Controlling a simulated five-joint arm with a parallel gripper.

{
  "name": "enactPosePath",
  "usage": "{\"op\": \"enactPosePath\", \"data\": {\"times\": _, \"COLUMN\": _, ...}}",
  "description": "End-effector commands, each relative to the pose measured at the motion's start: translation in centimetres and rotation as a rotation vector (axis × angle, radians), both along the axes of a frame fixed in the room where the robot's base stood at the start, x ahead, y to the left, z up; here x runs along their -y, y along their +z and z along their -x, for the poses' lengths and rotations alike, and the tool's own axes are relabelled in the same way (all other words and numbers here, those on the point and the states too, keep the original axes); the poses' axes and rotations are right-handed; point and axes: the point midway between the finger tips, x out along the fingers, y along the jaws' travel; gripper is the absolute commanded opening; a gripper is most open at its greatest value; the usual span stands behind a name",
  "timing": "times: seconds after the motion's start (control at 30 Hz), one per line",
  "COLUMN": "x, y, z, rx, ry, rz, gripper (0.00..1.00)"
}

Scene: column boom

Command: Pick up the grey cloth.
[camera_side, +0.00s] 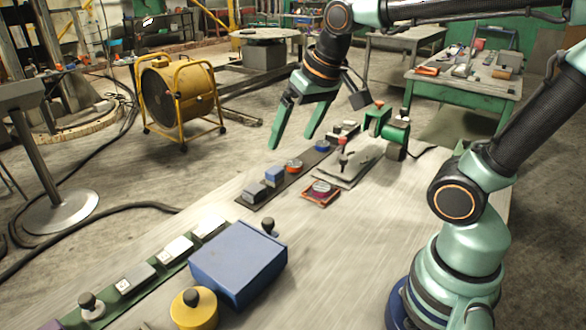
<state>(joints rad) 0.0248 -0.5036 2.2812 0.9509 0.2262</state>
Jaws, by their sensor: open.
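My gripper (297,130) hangs from the arm over the far part of the work table. Its two green fingers are spread apart, point down, and hold nothing. A flat grey piece (362,168) lies on the table, to the right of and below the fingertips in the picture. It may be the grey cloth, but I cannot tell cloth from plate at this size. A small dark upright thing with a red top (341,147) stands at it and hides part of it. The gripper appears apart from the grey piece.
A dark strip with small blocks (274,175) runs along the table's left edge. A small red tray (320,194) lies in front of the grey piece. A green device (388,128) stands behind it. A blue box (238,262) and yellow knobbed weight (194,308) are nearer. The table's middle is clear.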

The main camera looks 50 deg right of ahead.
Motion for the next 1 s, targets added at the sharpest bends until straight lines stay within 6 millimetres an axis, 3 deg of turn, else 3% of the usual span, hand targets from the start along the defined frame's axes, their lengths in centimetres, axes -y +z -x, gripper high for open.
{"op": "enactPosePath", "data": {"times": 0.23, "x": 1.6, "y": -0.1, "z": -6.1, "rx": -0.108, "ry": -0.322, "rz": -0.111, "gripper": 0.93}}
{"op": "enactPosePath", "data": {"times": 0.47, "x": 3.3, "y": -2.3, "z": -11.5, "rx": -0.195, "ry": -0.626, "rz": -0.189, "gripper": 0.93}}
{"op": "enactPosePath", "data": {"times": 0.73, "x": 5.6, "y": -7.5, "z": -17.0, "rx": -0.285, "ry": -0.989, "rz": -0.252, "gripper": 0.93}}
{"op": "enactPosePath", "data": {"times": 1.0, "x": 7.3, "y": -12.4, "z": -19.6, "rx": -0.338, "ry": -1.251, "rz": -0.277, "gripper": 0.93}}
